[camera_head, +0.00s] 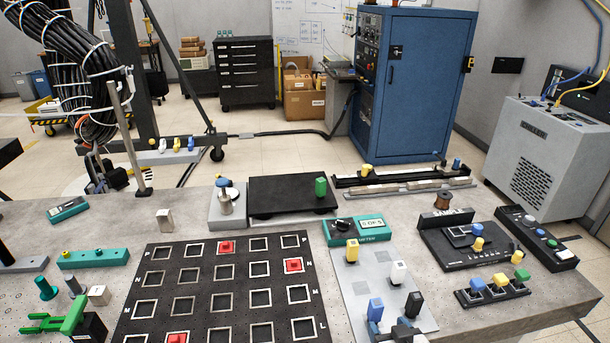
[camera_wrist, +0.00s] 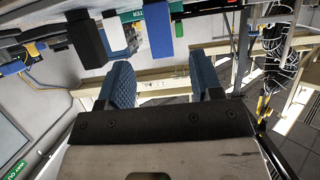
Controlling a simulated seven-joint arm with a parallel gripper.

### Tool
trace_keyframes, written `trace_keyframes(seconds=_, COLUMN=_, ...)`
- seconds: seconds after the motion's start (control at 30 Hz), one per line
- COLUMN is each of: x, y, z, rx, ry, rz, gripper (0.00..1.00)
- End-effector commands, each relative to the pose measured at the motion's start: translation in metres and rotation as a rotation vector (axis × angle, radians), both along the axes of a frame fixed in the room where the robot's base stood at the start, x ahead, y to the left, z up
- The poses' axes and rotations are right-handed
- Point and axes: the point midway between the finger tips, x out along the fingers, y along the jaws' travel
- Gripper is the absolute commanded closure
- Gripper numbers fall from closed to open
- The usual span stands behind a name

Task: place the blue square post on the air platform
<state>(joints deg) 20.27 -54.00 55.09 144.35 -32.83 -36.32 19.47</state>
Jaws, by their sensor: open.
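The blue square post (camera_head: 375,309) stands upright on a light grey plate (camera_head: 352,284) at the front of the bench, left of the black post (camera_head: 413,304). In the wrist view the blue post (camera_wrist: 160,36) is just beyond the gap between my fingertips, not clasped. My gripper (camera_head: 392,326) is at the bottom edge of the head view, close by the blue post; its blue-padded fingers are apart and empty in the wrist view (camera_wrist: 164,78). No air platform label is readable; a flat black slab (camera_head: 285,190) at the bench's back may be it, with a green post (camera_head: 320,187) on its right.
A white post (camera_head: 398,272) and a yellow post (camera_head: 352,250) stand behind on the same plate. A teal meter (camera_head: 354,229) lies past them. A black grid board (camera_head: 215,290) with red pieces is to the left. Posts and a black device (camera_head: 475,245) are to the right.

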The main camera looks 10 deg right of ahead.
Motion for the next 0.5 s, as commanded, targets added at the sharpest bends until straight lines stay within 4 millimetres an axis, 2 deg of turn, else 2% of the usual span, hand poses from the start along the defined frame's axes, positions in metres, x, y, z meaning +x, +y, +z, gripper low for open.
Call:
trace_keyframes(seconds=0.27, x=0.001, y=0.000, z=0.000, rx=0.000, ry=0.001, rz=0.000, gripper=0.40)
trace_keyframes(seconds=0.5, x=0.014, y=0.000, z=-0.006, rx=0.000, ry=0.002, rz=0.001, gripper=0.40)
